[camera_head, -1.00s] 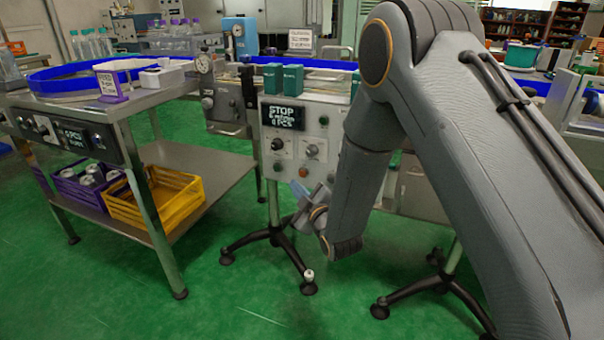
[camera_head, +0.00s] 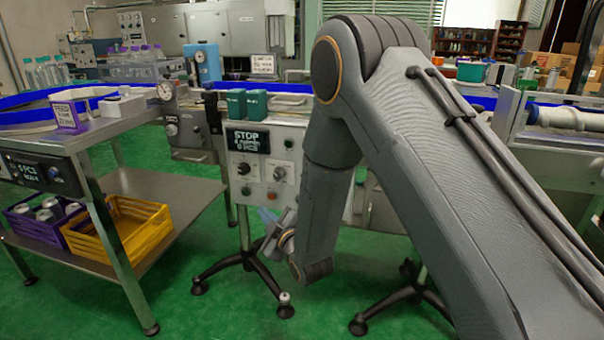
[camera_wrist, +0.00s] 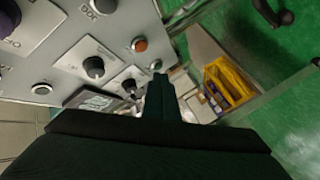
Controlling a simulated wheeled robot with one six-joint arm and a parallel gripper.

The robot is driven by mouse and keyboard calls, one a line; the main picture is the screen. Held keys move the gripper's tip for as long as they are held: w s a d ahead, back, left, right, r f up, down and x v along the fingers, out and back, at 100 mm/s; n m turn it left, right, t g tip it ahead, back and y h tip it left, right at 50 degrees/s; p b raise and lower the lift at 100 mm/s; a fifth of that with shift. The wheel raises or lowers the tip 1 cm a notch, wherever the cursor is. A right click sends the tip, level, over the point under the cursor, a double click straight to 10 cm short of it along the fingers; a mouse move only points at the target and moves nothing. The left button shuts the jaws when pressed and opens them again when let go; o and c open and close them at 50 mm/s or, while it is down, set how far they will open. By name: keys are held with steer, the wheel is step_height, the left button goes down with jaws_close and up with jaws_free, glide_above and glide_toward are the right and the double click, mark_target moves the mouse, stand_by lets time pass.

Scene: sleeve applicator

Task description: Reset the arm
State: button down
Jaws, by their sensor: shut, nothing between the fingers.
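My grey arm (camera_head: 420,150) rises from the lower right, bends at a high elbow and hangs down in front of the machine. My gripper (camera_head: 268,226) is small in the head view, at the lower end of the arm, in front of the panel's stand. In the wrist view my gripper (camera_wrist: 158,82) shows its dark fingers together, with nothing held. A control panel (camera_wrist: 120,30) with knobs and an orange button lies beyond the fingers, to the upper left. I cannot tell the exact gap between them.
The control panel (camera_head: 310,150) stands on a tripod with black feet (camera_head: 240,262). A steel table (camera_head: 100,135) on the left has a lower shelf with a yellow crate (camera_head: 140,240) and a purple crate (camera_head: 30,232). Green floor (camera_head: 200,322) is clear in front.

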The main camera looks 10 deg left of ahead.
steer(key=s+d+r+m+g+h, duration=0.3)
steer(key=s+d+r+m+h, duration=0.1)
steer(key=d, duration=0.5)
steer(key=s+d+r+m+g+h, duration=0.3)
steer(key=s+d+r+m, duration=0.1)
steer(key=d, duration=0.5)
steer(key=s+d+r+m+g+h, duration=0.1)
steer(key=s+d+r+m+g, duration=0.1)
steer(key=s+d, duration=0.5)
steer(key=s+d+r+m+g+h, duration=0.1)
steer(key=s+d+r+m+g, duration=0.15)
steer(key=s, duration=0.85)
steer(key=s+d+r+m+g+h, duration=0.1)
steer(key=s+d+r+m+g, duration=0.1)
steer(key=s+d, duration=0.55)
steer(key=d+r+m+p, duration=0.3)
steer(key=d+r+p, duration=0.5)
steer(key=p, duration=1.3)
step_height(320, 180, up, 3)
steer(key=shift+s+r+h, duration=0.2)
steer(key=shift+s+h, duration=0.2)
steer(key=shift+s, duration=0.05)
